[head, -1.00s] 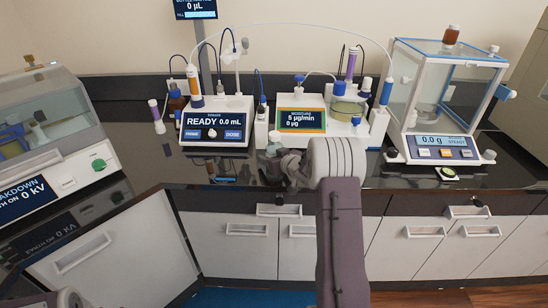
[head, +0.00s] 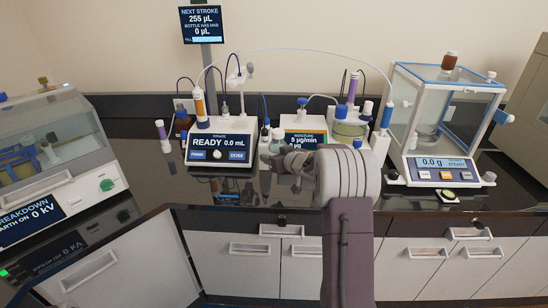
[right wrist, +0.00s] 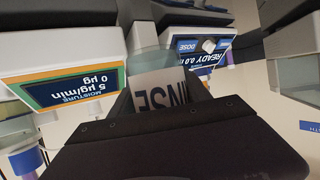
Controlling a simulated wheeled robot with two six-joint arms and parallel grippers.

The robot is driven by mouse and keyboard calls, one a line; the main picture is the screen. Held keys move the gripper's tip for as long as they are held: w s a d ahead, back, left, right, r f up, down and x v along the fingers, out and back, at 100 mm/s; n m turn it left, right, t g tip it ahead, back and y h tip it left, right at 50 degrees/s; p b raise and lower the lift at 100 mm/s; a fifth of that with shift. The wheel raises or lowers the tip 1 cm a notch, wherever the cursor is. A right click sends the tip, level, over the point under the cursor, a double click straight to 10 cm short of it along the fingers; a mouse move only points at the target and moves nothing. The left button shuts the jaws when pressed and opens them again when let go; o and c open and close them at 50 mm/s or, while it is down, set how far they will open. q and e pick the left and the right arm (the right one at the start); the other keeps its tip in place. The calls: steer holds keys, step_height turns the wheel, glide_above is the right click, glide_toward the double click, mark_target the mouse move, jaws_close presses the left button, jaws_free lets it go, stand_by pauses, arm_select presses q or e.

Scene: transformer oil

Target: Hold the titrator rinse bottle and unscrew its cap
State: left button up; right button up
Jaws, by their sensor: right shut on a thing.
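My left gripper is not in view.
The titrate unit (head: 218,143) stands left of the bottle, and the moisture unit (head: 303,128) right behind it. A balance (head: 440,165) with a glass case is at the right. A breakdown tester (head: 45,165) is at the far left. The dark counter in front is mostly clear.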

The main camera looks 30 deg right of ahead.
mark_target(274, 148)
jaws_close()
step_height(274, 148, up, 4)
steer(key=p, duration=0.3)
steer(key=shift+f, duration=0.4)
steer(key=shift+a+f, duration=0.2)
steer(key=shift+a, duration=0.25)
steer(key=s+a+f+n+g+y, duration=0.1)
steer(key=s+a+f+n+y, duration=0.1)
steer(key=a, duration=0.8)
steer(key=s+a+f+n+g+y, duration=0.1)
steer(key=s+a+f+n+y, duration=0.2)
steer(key=a, duration=0.8)
steer(key=s+a+f+n+g+y, duration=0.1)
steer(key=s+a+f+n+y, duration=0.2)
steer(key=a, duration=0.8)
steer(key=shift+s+a+f+y, duration=0.2)
steer(key=shift+s+f+y, duration=0.15)
steer(key=shift+s, duration=0.25)
